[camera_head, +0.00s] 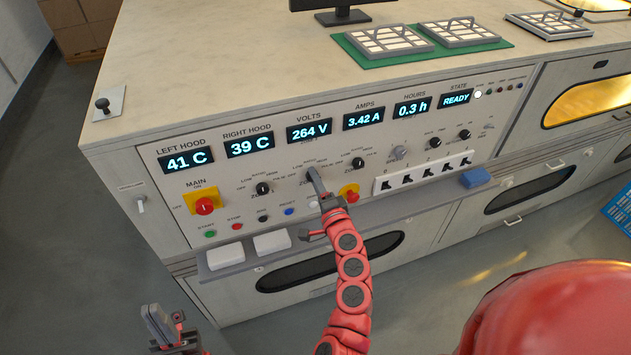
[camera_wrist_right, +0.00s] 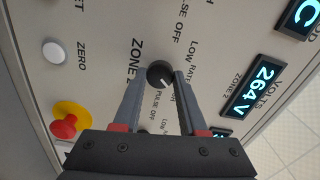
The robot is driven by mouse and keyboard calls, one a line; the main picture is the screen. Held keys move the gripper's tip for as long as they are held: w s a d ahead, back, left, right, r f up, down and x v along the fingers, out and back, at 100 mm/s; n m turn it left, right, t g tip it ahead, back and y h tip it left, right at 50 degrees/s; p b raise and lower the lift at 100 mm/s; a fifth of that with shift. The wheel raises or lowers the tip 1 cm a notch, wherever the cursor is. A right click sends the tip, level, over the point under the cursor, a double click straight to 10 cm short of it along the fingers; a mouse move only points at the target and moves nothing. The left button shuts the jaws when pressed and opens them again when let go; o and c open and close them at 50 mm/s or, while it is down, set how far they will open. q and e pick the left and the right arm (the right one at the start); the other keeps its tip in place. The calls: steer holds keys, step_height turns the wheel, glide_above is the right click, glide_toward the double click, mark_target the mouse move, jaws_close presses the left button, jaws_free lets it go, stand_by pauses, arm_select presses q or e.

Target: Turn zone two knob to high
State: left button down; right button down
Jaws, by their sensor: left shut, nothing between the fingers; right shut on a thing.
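The zone two knob (camera_wrist_right: 158,74) is a small round black knob on the sloped white panel, with printed setting labels around it. My right gripper (camera_wrist_right: 160,80) has its fingers closed on either side of it in the right wrist view. A small white mark shows on the knob, but I cannot tell exactly which setting it points to. In the head view my right gripper (camera_head: 314,176) reaches the panel below the 264 V display (camera_head: 309,131) and hides most of this knob. My left gripper (camera_head: 160,322) is shut and empty, low at the front left, away from the panel.
Similar black knobs stand left (camera_head: 263,188) and right (camera_head: 358,163) of it. A red-and-yellow stop button (camera_head: 349,193) is close by the right gripper. A red main switch (camera_head: 204,206), small push buttons and a row of black rocker switches (camera_head: 430,172) share the panel.

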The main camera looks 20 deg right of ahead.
stand_by(0.4)
steer(key=shift+c, duration=2.2)
jaws_free()
steer(key=shift+s, duration=0.1)
steer(key=s+b, duration=0.2)
steer(key=s, duration=1.5)
steer(key=shift+s+d, duration=0.15)
steer(key=shift+d, duration=0.15)
steer(key=shift+f, duration=0.1)
